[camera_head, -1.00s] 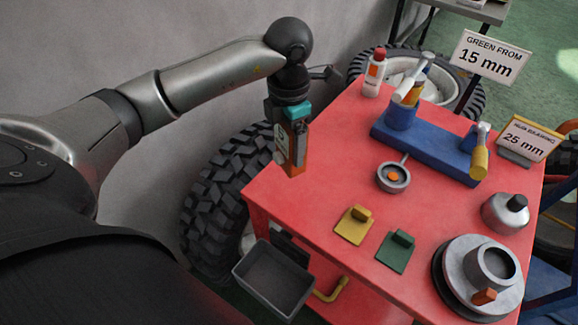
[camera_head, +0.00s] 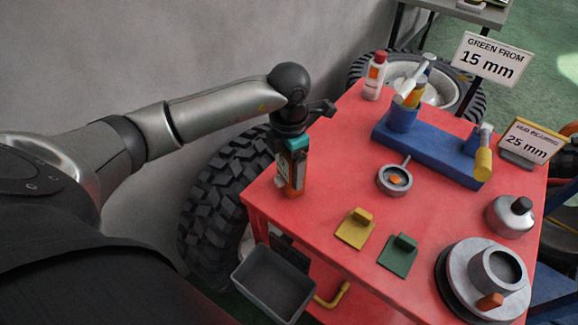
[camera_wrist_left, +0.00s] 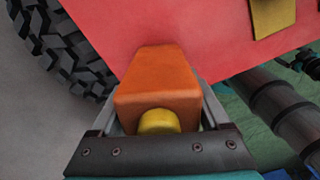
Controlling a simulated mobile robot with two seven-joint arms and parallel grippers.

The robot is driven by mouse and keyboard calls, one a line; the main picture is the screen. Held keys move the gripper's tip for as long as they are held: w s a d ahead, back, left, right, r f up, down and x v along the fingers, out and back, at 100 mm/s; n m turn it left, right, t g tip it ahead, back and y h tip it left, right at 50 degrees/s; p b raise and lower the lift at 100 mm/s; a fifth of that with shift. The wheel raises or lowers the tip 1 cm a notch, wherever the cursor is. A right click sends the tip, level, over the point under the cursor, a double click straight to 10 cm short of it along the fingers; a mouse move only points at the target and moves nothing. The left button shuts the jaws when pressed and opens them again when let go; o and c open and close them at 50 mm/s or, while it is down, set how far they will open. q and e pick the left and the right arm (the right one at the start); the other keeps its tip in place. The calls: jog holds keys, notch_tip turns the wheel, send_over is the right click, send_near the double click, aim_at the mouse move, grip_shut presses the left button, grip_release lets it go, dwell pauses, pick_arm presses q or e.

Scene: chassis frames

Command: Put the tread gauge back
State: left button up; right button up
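My left gripper (camera_head: 291,168) is shut on an orange block-shaped tool (camera_head: 298,184), which I take to be the tread gauge. In the left wrist view the tool (camera_wrist_left: 160,88) sits between the two grey fingers, with a round yellow part at its near end. The gripper points down at the left corner of the red cart top (camera_head: 330,190); I cannot tell whether the tool touches it. A blue rack (camera_head: 430,150) stands at the back of the cart, with a cup of tools (camera_head: 402,115) on it. My right gripper is not in view.
A round dial tool (camera_head: 394,179), a yellow plate (camera_head: 356,228) and a green plate (camera_head: 398,255) lie on the cart. A bottle (camera_head: 375,76) stands at the back, a hub (camera_head: 490,275) front right. A grey bin (camera_head: 274,283) hangs at the front. The cart's left part is clear.

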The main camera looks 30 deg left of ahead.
pick_arm(q)
jog(key=shift+o, duration=1.4)
jog(key=shift+r, duration=0.25)
notch_tip(320, 180, up, 12)
jog(key=shift+f+p, duration=0.1)
jog(key=shift+p, duration=1)
